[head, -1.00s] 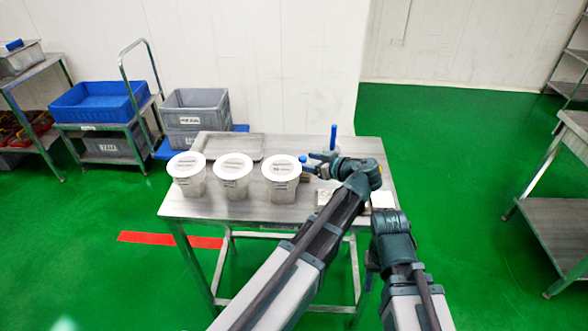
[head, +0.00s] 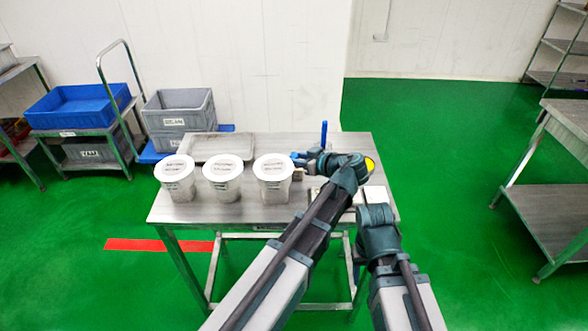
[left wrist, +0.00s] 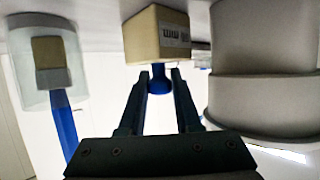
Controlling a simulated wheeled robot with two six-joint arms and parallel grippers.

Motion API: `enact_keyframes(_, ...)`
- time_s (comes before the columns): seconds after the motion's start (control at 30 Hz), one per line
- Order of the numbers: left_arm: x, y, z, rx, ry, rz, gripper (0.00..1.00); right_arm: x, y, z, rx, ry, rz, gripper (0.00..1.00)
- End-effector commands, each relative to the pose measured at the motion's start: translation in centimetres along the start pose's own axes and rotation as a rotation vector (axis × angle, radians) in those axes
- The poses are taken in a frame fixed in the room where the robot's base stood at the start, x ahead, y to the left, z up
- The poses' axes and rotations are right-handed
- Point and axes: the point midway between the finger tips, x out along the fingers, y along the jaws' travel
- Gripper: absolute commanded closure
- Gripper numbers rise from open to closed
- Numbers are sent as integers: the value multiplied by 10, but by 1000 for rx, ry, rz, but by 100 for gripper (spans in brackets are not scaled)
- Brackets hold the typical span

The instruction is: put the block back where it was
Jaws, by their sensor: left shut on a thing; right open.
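My left gripper (head: 304,158) is over the table, just right of the rightmost white-lidded cup. In the left wrist view its two fingers (left wrist: 158,82) are shut on the blue knob (left wrist: 159,80) of a tan block (left wrist: 157,36) with a printed label. The block hangs close to the tabletop; I cannot tell whether it touches. In the head view the block is mostly hidden by the gripper and cup. My right gripper (head: 376,212) is open and empty near the table's front right edge, its fingertips hard to see.
Three white-lidded cups (head: 222,184) stand in a row on the steel table (head: 250,213), with a metal tray (head: 218,146) behind. A blue handle (head: 323,134) stands upright behind my left gripper. In the left wrist view a clear cup (left wrist: 38,85) holds another tan block.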

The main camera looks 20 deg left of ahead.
Motion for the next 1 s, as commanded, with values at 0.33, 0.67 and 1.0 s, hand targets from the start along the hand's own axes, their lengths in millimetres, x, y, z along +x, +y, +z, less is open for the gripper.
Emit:
enact_keyframes(0.33, -1, 0, -2, 0, 0, 0, 100, -2, 0, 0, 0, 0, 0, 50)
enact_keyframes(0.67, -8, 0, -19, 0, 0, 0, 100, -21, 2, 1, 0, 0, 0, 50)
enact_keyframes(1.0, -26, 0, -62, 0, 0, 0, 100, -67, 6, 4, 1, 0, 0, 50)
